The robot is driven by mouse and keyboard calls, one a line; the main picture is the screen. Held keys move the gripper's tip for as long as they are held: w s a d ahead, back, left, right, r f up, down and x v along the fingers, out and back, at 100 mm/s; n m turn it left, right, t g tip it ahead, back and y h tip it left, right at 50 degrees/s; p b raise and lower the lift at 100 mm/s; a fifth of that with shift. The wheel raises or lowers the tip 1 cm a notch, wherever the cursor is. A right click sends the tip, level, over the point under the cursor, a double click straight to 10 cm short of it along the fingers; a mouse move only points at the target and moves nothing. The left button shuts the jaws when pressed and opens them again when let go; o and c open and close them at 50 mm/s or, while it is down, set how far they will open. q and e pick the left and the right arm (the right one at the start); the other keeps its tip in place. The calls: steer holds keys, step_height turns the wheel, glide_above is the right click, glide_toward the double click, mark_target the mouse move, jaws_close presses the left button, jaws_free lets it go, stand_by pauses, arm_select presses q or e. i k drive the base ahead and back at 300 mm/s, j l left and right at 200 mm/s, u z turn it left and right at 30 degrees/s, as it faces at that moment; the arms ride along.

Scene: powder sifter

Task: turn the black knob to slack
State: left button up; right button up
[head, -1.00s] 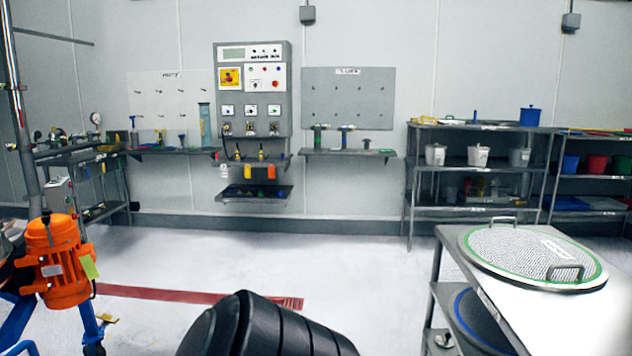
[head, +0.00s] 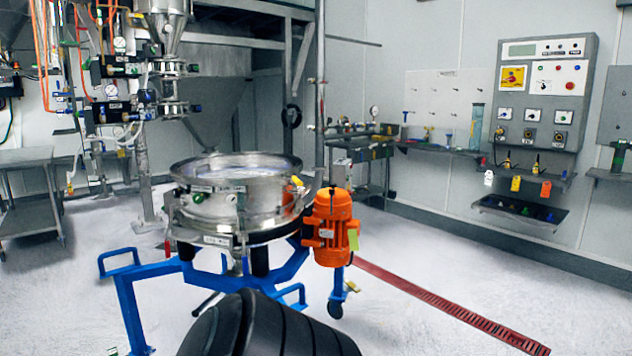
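The round steel sifter (head: 225,210) stands left of centre on a blue wheeled frame (head: 165,268). Small clamps and dark fittings sit around its rim, but they are too small to tell which one is the black knob. An orange motor (head: 332,228) is mounted at the sifter's right side. The wall control panel (head: 543,98) at the right has small dials with dark centres; their settings cannot be read. Neither of my grippers is in view.
A steel hopper (head: 163,22) with pipes and valves stands behind the sifter. A steel table (head: 28,200) is at the far left. A red floor drain (head: 440,302) runs right of the frame. The floor between the drain and the wall is clear.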

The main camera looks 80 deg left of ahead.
mark_target(176, 192)
steer(key=u, duration=3.05)
steer(key=i+j, duration=0.25)
steer(key=j, duration=0.2)
steer(key=i+j, duration=0.25)
steer(key=j, duration=0.2)
steer(key=i+j+u, duration=0.1)
steer(key=i+j, duration=0.15)
steer(key=j, duration=0.25)
steer(key=i+j, duration=0.25)
steer(key=j, duration=0.15)
steer(key=i+j, duration=0.25)
steer(key=j, duration=0.2)
steer(key=i+j, duration=0.25)
steer(key=j, duration=0.2)
steer(key=u, duration=0.05)
